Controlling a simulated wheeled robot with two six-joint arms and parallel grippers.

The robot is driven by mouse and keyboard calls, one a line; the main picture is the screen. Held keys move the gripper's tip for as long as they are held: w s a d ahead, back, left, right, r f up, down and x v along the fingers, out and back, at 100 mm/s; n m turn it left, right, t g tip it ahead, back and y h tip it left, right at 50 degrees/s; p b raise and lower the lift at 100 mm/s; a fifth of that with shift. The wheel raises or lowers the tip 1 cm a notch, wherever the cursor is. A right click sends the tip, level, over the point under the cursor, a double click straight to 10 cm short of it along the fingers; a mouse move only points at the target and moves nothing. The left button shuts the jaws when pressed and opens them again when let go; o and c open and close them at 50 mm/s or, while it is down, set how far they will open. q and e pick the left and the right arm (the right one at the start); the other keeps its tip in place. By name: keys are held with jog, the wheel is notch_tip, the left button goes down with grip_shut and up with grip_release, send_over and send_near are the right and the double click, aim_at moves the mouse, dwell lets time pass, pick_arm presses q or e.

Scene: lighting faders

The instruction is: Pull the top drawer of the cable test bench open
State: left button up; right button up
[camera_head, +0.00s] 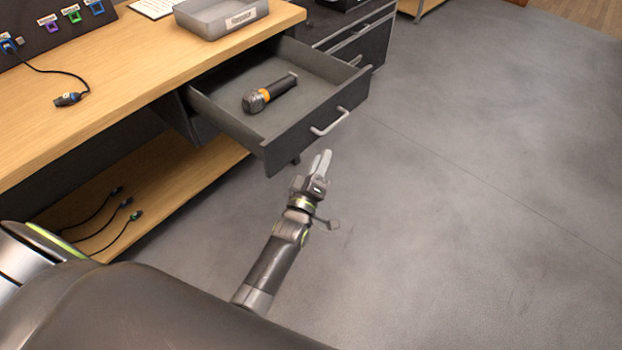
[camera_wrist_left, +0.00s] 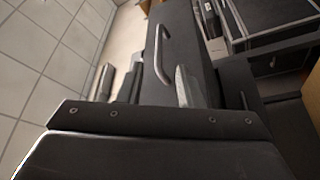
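The top drawer (camera_head: 290,148) of the cable test bench (camera_head: 130,75) stands pulled well out, with a dark grey front and its inside showing. Its pale bar handle (camera_head: 329,122) is on the front panel and also shows in the left wrist view (camera_wrist_left: 161,50). My left gripper (camera_head: 322,163) is in front of the drawer, a little below and nearer than the handle, and looks apart from it. In the left wrist view its two fingers (camera_wrist_left: 144,87) are spread with nothing between their tips. My right gripper is not in view.
A black and orange tool (camera_head: 268,93) lies in the drawer. A grey tray (camera_head: 221,14) stands on the wooden top, with a dark cable plug (camera_head: 68,99) to its left. More cables lie on the lower shelf (camera_head: 170,190). The grey floor (camera_head: 480,180) at right is clear.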

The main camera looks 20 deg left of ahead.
pick_arm(q)
jog(key=p+v, duration=0.2)
jog(key=v, duration=0.4)
jog(key=shift+p, duration=0.4)
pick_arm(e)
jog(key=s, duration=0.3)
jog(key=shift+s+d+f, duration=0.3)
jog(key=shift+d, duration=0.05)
